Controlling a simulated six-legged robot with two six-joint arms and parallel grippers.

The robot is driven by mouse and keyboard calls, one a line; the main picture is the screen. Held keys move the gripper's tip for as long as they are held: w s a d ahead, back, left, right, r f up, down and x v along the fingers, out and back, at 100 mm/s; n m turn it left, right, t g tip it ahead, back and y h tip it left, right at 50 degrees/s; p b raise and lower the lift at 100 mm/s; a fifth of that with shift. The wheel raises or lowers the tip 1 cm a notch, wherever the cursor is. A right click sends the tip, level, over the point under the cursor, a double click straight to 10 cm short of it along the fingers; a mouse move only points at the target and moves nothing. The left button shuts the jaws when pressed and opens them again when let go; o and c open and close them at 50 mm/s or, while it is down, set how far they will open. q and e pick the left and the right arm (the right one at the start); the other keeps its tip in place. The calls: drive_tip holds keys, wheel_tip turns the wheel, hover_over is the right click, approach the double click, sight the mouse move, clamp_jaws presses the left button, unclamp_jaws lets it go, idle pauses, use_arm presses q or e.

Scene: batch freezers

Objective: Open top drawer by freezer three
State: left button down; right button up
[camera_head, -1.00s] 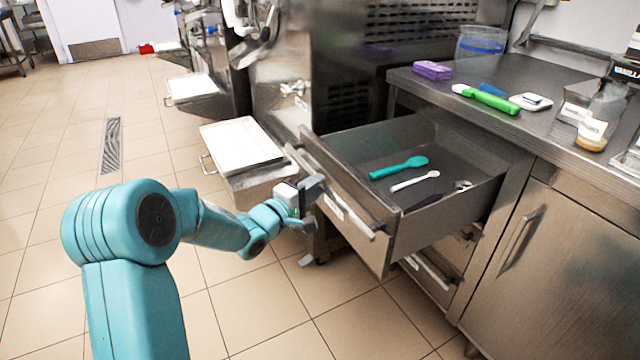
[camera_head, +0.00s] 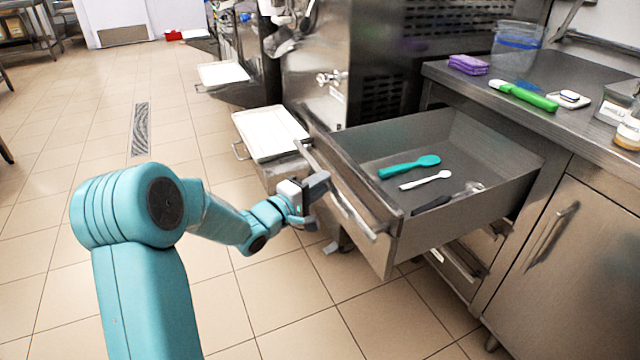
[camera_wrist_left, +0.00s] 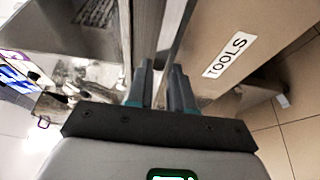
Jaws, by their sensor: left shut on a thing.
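The top drawer (camera_head: 395,245) is pulled well out from under the counter, and its inside shows. A teal spatula (camera_head: 410,167), a white spoon (camera_head: 425,180) and a dark-handled tool (camera_head: 447,198) lie in it. A bar handle (camera_head: 352,214) runs along its front. The exact contact is partly hidden. My right gripper is not in view.
A freezer (camera_head: 345,60) stands behind the drawer, with a white-topped tray (camera_head: 270,132) left of it. A lower drawer (camera_head: 455,268) and cabinet door (camera_head: 550,250) are below. Tiled floor is clear at left.

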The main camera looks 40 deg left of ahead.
use_arm(q)
drive_tip(key=c, duration=1)
unclamp_jaws()
drive_tip(key=s+p, duration=0.3)
drive_tip(key=s, duration=1.3)
drive_tip(key=shift+s, duration=0.15)
